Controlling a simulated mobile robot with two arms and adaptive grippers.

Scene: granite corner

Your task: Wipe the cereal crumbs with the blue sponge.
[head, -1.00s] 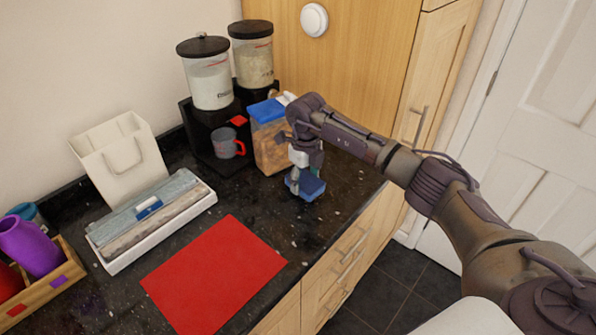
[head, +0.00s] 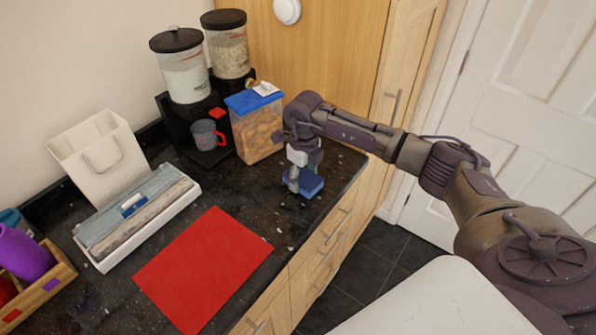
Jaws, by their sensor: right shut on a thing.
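The blue sponge (head: 309,185) is at the right end of the black speckled counter, under my right gripper (head: 298,180). My right gripper points down and is shut on the sponge. I cannot tell whether the sponge touches the counter. Small pale specks, which may be cereal crumbs (head: 277,206), lie on the counter around and left of the sponge. They are hard to tell from the stone's own speckle. My left gripper is not in the head view.
A cereal container with a blue lid (head: 257,135) stands just behind the gripper. A red mat (head: 204,268) lies at the front. A white tray of rolls (head: 137,229), a white bag (head: 100,157) and a dispenser stand with a grey cup (head: 207,135) are further left. The counter's front edge is close by.

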